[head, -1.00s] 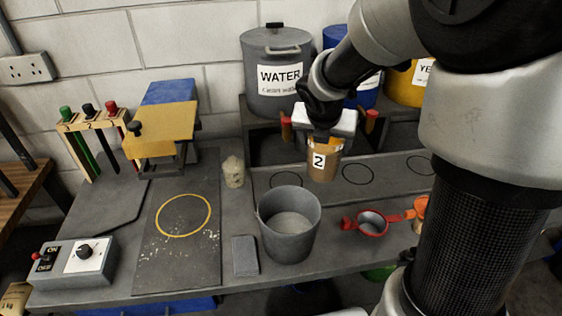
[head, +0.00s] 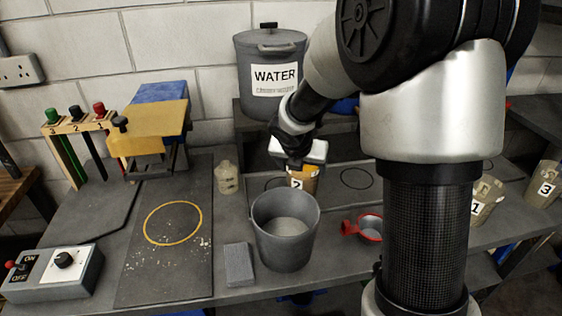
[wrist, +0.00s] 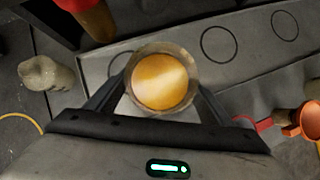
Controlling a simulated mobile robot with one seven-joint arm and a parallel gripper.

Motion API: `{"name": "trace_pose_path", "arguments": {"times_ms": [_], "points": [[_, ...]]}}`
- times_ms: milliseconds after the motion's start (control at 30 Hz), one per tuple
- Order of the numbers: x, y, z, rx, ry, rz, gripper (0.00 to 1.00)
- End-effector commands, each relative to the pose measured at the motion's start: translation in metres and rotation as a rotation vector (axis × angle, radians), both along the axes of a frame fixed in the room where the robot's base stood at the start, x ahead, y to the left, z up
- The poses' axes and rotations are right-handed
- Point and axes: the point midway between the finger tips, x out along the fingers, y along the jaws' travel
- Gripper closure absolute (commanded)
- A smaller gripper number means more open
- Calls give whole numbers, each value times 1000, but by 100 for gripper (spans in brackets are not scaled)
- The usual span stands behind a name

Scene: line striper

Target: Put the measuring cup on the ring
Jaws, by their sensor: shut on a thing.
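My gripper (head: 299,166) is shut on a tan cup labelled 2 (head: 303,183), held upright behind the grey bucket, whose rim hides its lower part. In the wrist view the cup (wrist: 163,82) sits between the fingers, with yellow-orange contents. A yellow ring (head: 173,223) is on the dark mat at left, with nothing on it. Black rings are drawn on the back strip: one is bare (head: 357,178), another (head: 272,183) is partly hidden near the cup. I cannot tell the cup's exact height above the strip.
The grey bucket (head: 285,240) stands in front of the cup. A red scoop (head: 366,229) lies to its right, and a pale bottle-like object (head: 227,178) stands to its left. Cups labelled 1 (head: 486,200) and 3 (head: 545,187) stand at far right. A WATER pot (head: 272,75) is behind.

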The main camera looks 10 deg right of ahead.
Motion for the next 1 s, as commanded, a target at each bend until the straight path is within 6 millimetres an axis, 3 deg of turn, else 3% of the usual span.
{"name": "trace_pose_path", "arguments": {"times_ms": [133, 667, 767, 1000], "points": [[23, 18, 2, 2, -5, 4, 88], [63, 48, 2, 1, -5, 1, 88], [62, 48, -8, -1, -2, 1, 88], [62, 48, -9, 0, -6, 2, 88]]}}
